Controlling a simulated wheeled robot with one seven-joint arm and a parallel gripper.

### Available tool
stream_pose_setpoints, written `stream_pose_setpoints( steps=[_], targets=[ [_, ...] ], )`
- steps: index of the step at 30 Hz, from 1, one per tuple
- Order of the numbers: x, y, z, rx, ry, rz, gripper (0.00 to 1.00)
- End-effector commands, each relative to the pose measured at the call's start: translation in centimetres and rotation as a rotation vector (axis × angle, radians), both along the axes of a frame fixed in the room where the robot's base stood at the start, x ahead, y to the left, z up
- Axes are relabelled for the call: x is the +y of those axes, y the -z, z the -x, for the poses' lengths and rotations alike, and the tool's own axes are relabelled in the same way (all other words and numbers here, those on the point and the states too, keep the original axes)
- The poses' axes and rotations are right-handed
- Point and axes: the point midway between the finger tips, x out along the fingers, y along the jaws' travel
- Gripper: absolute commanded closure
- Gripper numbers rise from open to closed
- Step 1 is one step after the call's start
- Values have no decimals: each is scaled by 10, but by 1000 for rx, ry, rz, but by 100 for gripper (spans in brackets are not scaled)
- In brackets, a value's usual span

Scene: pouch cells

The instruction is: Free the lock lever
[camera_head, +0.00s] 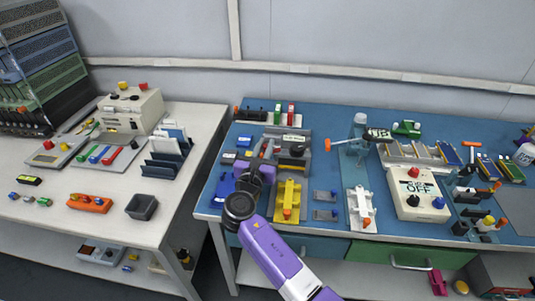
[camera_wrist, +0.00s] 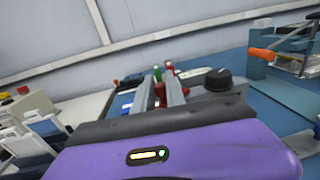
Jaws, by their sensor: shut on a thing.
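My gripper (camera_head: 260,153) is at the left side of a grey device (camera_head: 294,137) with a black knob, near the back left of the blue table. In the wrist view my gripper (camera_wrist: 159,92) has its two grey fingers close together, shut on a small red part (camera_wrist: 160,91). The red part seems to be the lock lever; it also shows in the head view (camera_head: 268,149). Its lower end and its joint to the device are hidden by my fingers and wrist. The black knob (camera_wrist: 217,79) is just right of the fingers, apart from them.
A yellow fixture (camera_head: 288,198) and a white fixture (camera_head: 361,207) stand in front and to the right. A white box marked OFF (camera_head: 417,192) is further right. Green and red upright pieces (camera_head: 291,113) stand behind. The white table (camera_head: 75,232) lies left across a gap.

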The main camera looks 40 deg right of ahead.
Motion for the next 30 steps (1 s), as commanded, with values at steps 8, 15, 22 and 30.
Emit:
stream_pose_setpoints(
  steps=[8,15,22,30],
  targets=[
    [-4,2,-13,-2,251,1,100],
    [-9,2,-18,-1,427,0,100],
    [-13,2,-20,0,529,-1,100],
    [-15,1,-20,0,576,-1,100]
  ],
)
